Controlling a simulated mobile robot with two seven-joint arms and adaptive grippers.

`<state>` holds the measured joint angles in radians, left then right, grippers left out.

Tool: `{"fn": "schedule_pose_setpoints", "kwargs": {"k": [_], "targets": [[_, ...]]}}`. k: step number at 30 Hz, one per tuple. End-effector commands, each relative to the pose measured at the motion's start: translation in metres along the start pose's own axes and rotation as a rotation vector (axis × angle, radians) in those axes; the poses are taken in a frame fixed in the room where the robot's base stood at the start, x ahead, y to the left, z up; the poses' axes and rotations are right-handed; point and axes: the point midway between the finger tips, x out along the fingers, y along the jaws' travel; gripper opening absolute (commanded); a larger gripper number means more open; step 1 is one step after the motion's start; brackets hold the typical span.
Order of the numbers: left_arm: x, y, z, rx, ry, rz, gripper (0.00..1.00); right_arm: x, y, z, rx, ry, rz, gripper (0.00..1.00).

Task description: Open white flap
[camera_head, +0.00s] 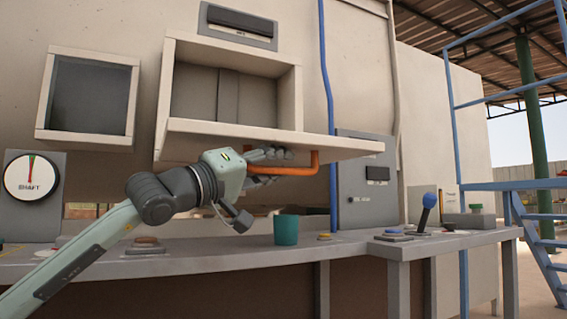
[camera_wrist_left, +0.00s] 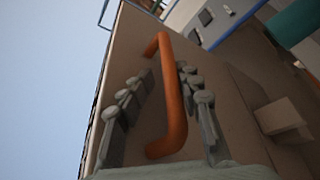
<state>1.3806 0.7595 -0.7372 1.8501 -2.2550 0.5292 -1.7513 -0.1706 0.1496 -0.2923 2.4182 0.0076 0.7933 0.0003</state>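The white flap (camera_head: 230,137) is hinged along the bottom of a box-like opening in the wall and is folded down to about horizontal, so the opening shows. Its orange handle (camera_head: 303,170) hangs below the flap; it also shows in the left wrist view (camera_wrist_left: 172,105). My left gripper (camera_head: 270,164) is under the flap at the handle. In the left wrist view its fingers (camera_wrist_left: 160,88) are spread on both sides of the handle, with visible gaps, so they are not closed on it. My right gripper is not in view.
A grey counter (camera_head: 200,262) runs below with a teal cup (camera_head: 286,230), several buttons and a blue-topped lever (camera_head: 428,205). A second framed opening (camera_head: 90,97) and the SHAFT dial (camera_head: 31,177) are at left. A grey panel (camera_head: 365,195) stands to the right, under the flap's end.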

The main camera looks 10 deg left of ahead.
Motion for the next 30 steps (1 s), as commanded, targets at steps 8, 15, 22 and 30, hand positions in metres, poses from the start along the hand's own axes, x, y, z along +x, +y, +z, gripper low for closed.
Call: {"fn": "schedule_pose_setpoints", "kwargs": {"k": [8,15,22,30], "targets": [[-0.058,-0.001,0.001,0.002,-0.001,-0.003,0.34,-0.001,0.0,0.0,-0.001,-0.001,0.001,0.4],[-0.098,-0.001,0.001,0.002,-0.001,-0.002,0.34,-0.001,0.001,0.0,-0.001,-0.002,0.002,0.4],[-0.11,0.001,0.002,0.001,-0.003,0.001,0.34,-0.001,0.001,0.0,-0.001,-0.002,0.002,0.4],[-0.11,0.0,0.002,0.0,-0.003,0.001,0.34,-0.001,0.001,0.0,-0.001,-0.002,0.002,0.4]]}}
